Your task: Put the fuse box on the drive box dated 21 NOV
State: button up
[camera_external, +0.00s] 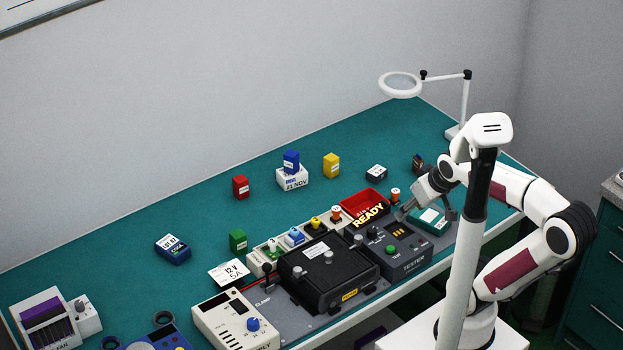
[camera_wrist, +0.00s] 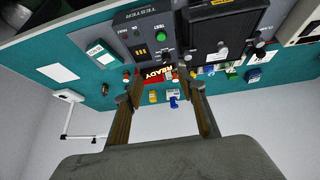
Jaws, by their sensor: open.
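A white drive box (camera_external: 293,180) with a date label that appears to read 21 NOV stands on the teal bench toward the back. A small blue box (camera_external: 291,160) sits upright on top of it; this box also shows in the wrist view (camera_wrist: 173,102). Small red (camera_external: 240,187), yellow (camera_external: 331,165) and green (camera_external: 238,241) boxes stand apart on the bench. Their labels are too small to read, so I cannot tell which box is the fuse box. My gripper (camera_wrist: 161,78) is open and empty, above the bench's right end beside the tester (camera_external: 398,248).
A red READY tray (camera_external: 362,203) lies behind the tester. A black clamp fixture (camera_external: 327,268) and power supply (camera_external: 237,318) line the front. A blue dated box (camera_external: 173,249) stands at left. A magnifier lamp (camera_external: 464,105) rises at the back right. The back-left bench is mostly clear.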

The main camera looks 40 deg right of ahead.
jog(key=shift+s+a+f+g+y, duration=0.1)
jog(key=shift+s+a+f, duration=0.15)
jog(key=shift+s, duration=0.3)
jog(key=shift+s+a+f+g+y, duration=0.1)
jog(key=shift+s+a, duration=0.2)
jog(key=shift+s, duration=0.3)
jog(key=shift+s+a+f+g+y, duration=0.1)
jog(key=shift+s+a+f, duration=0.15)
jog(key=shift+s, duration=0.3)
